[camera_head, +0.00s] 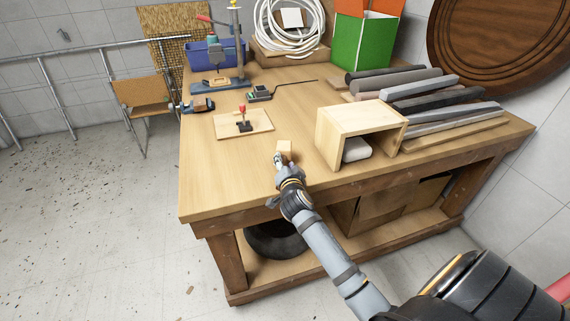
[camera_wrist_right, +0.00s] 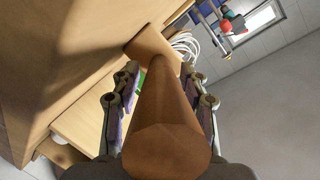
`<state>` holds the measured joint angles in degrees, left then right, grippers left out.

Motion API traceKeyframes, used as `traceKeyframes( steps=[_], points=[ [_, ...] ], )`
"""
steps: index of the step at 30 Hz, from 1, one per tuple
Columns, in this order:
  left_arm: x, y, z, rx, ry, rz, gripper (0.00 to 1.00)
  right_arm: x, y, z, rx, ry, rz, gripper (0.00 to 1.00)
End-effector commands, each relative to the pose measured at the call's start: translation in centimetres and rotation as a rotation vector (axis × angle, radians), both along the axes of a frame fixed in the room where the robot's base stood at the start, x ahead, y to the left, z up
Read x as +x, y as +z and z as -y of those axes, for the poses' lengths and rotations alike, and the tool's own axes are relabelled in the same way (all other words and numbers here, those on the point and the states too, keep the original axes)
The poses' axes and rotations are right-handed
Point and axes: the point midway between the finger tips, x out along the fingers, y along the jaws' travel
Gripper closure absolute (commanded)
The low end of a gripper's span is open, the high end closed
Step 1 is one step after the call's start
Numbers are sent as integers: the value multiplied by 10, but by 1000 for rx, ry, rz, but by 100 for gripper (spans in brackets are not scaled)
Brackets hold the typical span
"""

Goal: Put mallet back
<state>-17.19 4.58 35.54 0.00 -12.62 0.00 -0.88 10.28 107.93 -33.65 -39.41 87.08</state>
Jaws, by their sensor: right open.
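The wooden mallet's block-shaped head (camera_head: 285,147) is near the front edge of the workbench in the head view. In the right wrist view its brown round handle (camera_wrist_right: 165,125) runs away from the camera between my fingers to the head (camera_wrist_right: 152,44). My right gripper (camera_head: 278,158) is at the mallet, next to its head. In the wrist view the right gripper (camera_wrist_right: 162,95) is open, with one finger on each side of the handle. I cannot tell whether the fingers touch it. My left gripper is not in view.
An open wooden box (camera_head: 361,128) with a pale item inside stands right of the mallet. A thin board (camera_head: 262,123) with a red-topped black piece lies behind left. Several bars (camera_head: 420,90) lie at right; a coiled hose (camera_head: 290,47) is at the back. The front-left benchtop (camera_head: 215,185) is clear.

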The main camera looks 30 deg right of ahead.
Motion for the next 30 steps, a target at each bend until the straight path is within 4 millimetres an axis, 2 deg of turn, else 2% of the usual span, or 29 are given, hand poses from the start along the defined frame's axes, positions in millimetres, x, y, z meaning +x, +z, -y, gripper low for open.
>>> traceKeyframes(
  steps=[3, 5, 15, 18, 23, 30],
  points=[
    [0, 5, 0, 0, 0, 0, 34, 0, 5, 0, 0, 0, 0, 56],
    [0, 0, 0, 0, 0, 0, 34, -7, 2, -3, 1, 1, 0, 56],
    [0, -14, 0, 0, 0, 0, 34, -79, 17, -35, 6, -1, 0, 56],
    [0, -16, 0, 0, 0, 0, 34, -94, 22, -42, 6, -1, 0, 56],
    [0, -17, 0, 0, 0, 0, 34, -106, 26, -47, 1, -2, 0, 56],
    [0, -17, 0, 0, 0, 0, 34, -107, 28, -47, -1, -2, 1, 56]
  ],
)
